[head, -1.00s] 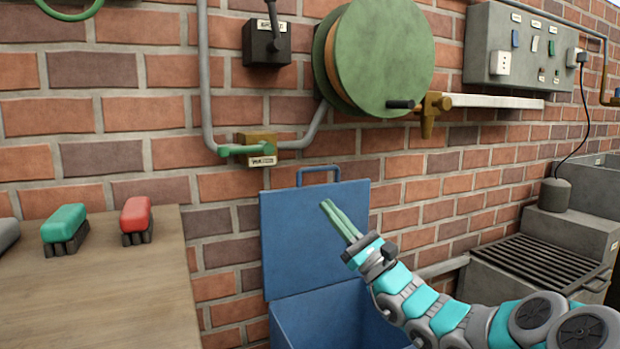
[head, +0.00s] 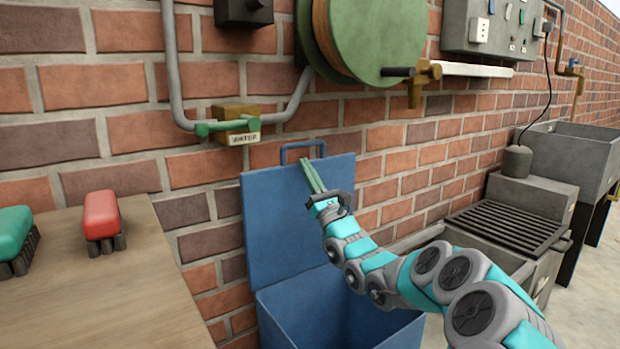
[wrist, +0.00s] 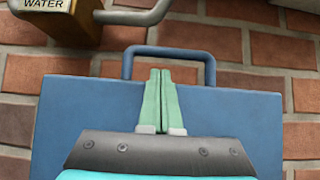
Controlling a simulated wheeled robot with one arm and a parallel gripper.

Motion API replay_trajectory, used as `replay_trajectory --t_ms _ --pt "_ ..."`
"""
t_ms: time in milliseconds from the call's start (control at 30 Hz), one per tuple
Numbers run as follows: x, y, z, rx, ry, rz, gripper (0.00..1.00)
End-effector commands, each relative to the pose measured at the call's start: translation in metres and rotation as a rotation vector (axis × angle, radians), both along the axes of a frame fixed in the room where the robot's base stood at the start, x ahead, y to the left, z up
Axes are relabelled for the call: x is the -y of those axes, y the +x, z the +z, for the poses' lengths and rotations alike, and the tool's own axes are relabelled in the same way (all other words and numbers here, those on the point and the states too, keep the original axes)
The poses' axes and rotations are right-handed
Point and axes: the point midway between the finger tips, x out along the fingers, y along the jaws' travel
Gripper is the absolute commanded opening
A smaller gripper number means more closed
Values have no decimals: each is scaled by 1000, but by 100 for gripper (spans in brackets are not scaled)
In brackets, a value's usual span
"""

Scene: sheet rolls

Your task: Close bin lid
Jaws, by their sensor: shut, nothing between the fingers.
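The blue bin (head: 330,308) stands against the brick wall, low in the head view. Its lid (head: 275,225) is open and stands upright against the wall, with a blue loop handle (head: 302,147) on its top edge. My gripper (head: 308,168) is shut and empty, with its green fingers pointing up in front of the lid's upper part, just below the handle. In the wrist view, the fingertips (wrist: 160,75) overlap the lid (wrist: 85,115) under the handle (wrist: 170,52). I cannot tell whether they touch the lid.
A wooden table (head: 100,285) with a red brush (head: 101,214) and a green brush (head: 14,235) is at the left. A green hose reel (head: 372,35) and a water valve (head: 235,125) are on the wall above. A grill (head: 508,225) and a sink (head: 575,150) stand at the right.

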Motion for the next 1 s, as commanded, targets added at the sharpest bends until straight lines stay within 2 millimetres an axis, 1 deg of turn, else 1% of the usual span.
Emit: replay_trajectory --t_ms 100,200,400,833,1000 --pt "-9 13 13 1 -4 -2 0" --pt "-14 21 21 1 -4 0 0" --pt "-20 30 32 3 -1 -1 0" --pt "-21 32 33 1 1 0 0" --pt "-17 34 32 11 8 -1 0"
